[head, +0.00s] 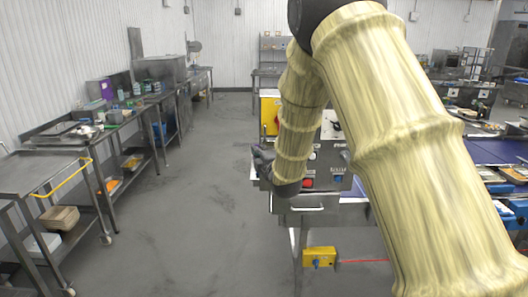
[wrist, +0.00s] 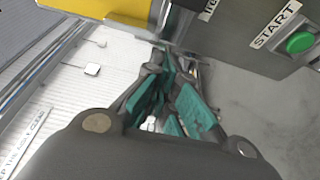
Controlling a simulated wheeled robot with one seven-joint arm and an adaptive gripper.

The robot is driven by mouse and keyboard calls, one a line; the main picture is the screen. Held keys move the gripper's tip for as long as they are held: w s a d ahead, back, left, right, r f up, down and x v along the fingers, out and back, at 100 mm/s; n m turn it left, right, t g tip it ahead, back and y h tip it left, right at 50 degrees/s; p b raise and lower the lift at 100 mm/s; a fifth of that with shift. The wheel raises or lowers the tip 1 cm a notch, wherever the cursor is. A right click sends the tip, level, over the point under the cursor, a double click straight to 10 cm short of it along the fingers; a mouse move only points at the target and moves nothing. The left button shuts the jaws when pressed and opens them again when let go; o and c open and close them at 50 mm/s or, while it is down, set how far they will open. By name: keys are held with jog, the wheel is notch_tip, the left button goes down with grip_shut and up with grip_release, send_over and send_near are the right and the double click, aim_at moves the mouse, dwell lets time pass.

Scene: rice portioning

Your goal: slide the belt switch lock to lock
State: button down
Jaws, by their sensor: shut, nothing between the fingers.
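My gripper (wrist: 168,78) is shut and empty in the wrist view, with its teal-padded fingers pointing up the picture. Its tips are just below the edge of a grey control panel (wrist: 235,42) and a yellow box (wrist: 120,10). A narrow metal piece (wrist: 166,22) stands between the yellow and grey parts; I cannot tell whether it is the belt switch lock. A cut-off label (wrist: 208,10) beside it is unreadable. In the head view, my gripper (head: 262,160) is small and dark at the machine's left side, and my arm hides much of the machine.
A green button (wrist: 300,42) marked START is on the grey panel. In the head view, the machine has a yellow box (head: 269,110) and a red button (head: 307,183). A low yellow box (head: 319,258) sits beneath. Steel tables (head: 50,172) stand left, with clear floor between.

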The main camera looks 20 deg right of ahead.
aim_at(266, 144)
jog(key=d+p, duration=0.2)
jog(key=d, duration=0.1)
jog(key=shift+w+d+r+p, duration=0.1)
jog(key=shift+w+d+p, duration=0.1)
jog(key=shift+d+p, duration=0.1)
jog(key=shift+d+f, duration=0.15)
jog(key=shift+f, duration=0.05)
